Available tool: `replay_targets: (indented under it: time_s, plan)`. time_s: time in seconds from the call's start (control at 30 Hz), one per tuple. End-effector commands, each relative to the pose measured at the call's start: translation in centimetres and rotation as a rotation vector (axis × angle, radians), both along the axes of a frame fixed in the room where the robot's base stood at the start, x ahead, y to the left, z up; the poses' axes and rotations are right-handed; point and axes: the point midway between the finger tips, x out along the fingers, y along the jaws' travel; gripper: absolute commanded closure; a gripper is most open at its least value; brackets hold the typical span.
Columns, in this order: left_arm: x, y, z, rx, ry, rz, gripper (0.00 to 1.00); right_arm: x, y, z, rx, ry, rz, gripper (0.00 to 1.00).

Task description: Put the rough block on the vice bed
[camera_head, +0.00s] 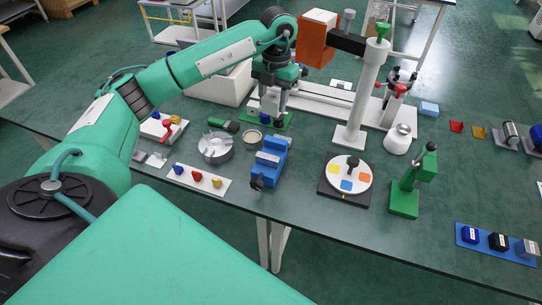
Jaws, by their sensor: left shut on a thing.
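A blue vice (266,166) stands near the front middle of the table, with a light grey part on its top and a dark knob at its front. My left gripper (271,113) points down just behind the vice, above or at a green plate (284,121). It is shut on a small pale grey piece, mostly hidden between the fingers; I cannot tell for sure that it is the rough block. I cannot tell whether the piece touches the plate. My right gripper is not in view.
A round grey fixture (215,147) and a white tray of coloured pieces (197,182) lie left of the vice. A white column (361,95) stands behind on the right. A coloured dial (349,176) and green press (405,196) stand to the right.

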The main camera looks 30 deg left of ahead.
Motion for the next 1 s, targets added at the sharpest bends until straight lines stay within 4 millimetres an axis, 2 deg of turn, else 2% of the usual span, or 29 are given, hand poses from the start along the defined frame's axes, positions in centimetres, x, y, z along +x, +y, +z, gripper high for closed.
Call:
replay_targets:
  time_s: [0.17, 0.27, 0.7, 0.83, 1.0]
  plan:
    - [0.4, 0.6, 0.4, 0.0, -0.001, 0.133, 0.81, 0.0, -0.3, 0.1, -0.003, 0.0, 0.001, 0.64]
    - [0.4, 0.6, -0.5, 0.0, 0.002, 0.153, 0.81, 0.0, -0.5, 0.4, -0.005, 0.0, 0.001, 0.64]
    - [0.3, 0.6, -11.6, 0.0, 0.004, 0.151, 0.81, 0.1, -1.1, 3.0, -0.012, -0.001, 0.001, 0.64]
    - [0.3, 0.6, -14.0, 0.0, 0.002, 0.15, 0.81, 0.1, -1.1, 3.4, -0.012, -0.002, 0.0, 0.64]
    - [0.4, 0.6, -15.3, 0.0, 0.0, 0.15, 0.81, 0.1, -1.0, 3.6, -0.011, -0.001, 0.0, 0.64]
